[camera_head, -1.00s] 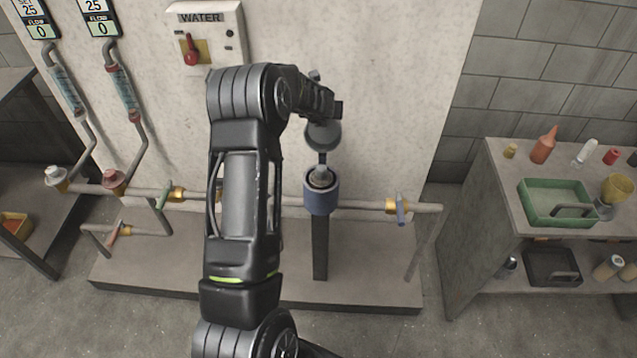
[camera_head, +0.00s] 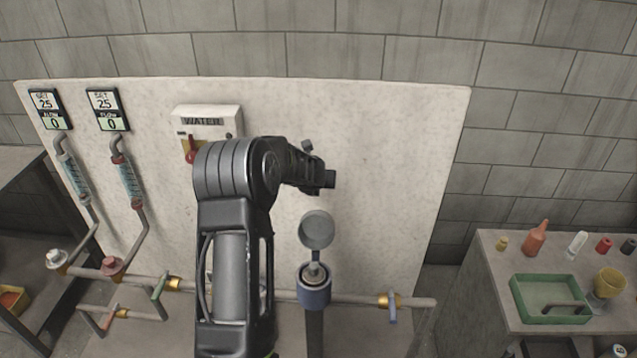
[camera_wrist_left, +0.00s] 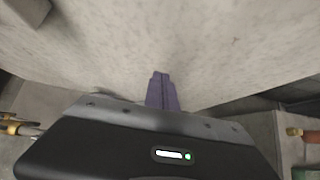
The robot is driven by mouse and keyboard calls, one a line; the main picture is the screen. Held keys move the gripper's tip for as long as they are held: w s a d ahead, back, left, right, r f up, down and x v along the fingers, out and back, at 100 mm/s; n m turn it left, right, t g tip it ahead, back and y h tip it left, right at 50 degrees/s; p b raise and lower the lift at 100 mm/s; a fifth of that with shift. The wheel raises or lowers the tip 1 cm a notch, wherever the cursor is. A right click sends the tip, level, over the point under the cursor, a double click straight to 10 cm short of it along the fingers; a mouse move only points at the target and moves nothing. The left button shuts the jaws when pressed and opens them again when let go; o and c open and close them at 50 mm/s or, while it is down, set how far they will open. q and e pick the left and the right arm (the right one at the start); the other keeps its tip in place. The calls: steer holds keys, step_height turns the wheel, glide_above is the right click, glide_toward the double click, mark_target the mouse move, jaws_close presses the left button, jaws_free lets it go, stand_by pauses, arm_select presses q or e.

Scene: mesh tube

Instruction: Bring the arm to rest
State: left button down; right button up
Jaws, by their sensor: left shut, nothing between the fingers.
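My left arm rises through the middle of the head view, in front of the pale panel (camera_head: 390,190). It bends over at the top, and its end with the left gripper (camera_head: 327,180) points right. In the left wrist view the purple fingers of the left gripper (camera_wrist_left: 162,88) are together, with nothing between them. The pale surface lies beyond them. In the head view the gripper appears above a round grey lid (camera_head: 316,230) standing tilted over a blue-collared burner (camera_head: 314,298), apart from both. My right gripper is not in view.
A WATER box (camera_head: 208,118) with a red lever (camera_head: 191,154) is partly behind my arm. Pipes with valves (camera_head: 391,306) cross low on the panel. At right, a shelf (camera_head: 490,262) holds a green tray (camera_head: 518,300) and bottles. The panel's upper right is clear.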

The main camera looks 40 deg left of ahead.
arm_select(q)
steer(key=shift+s+r, duration=0.1)
steer(key=shift+s, duration=0.05)
stand_by(0.4)
steer(key=s+d+f+m+g+h+b, duration=0.15)
steer(key=s+d+f+m, duration=0.35)
steer(key=d+f+m, duration=0.7)
steer(key=s+d+f+m+g+h, duration=0.15)
steer(key=s+d+f+m, duration=0.25)
steer(key=d+f+m, duration=0.65)
steer(key=s+d+f+m+g+h+b, duration=0.1)
steer(key=s+d+f+m+g+h, duration=0.1)
steer(key=s+d+m, duration=0.7)
steer(key=s+d+f+m+g+h+b, duration=0.2)
steer(key=s+d+f+m+h, duration=0.2)
steer(key=s+d+m, duration=0.6)
steer(key=s+d+f, duration=0.1)
steer(key=s+d, duration=0.6)
steer(key=d, duration=0.2)
steer(key=shift+h, duration=0.3)
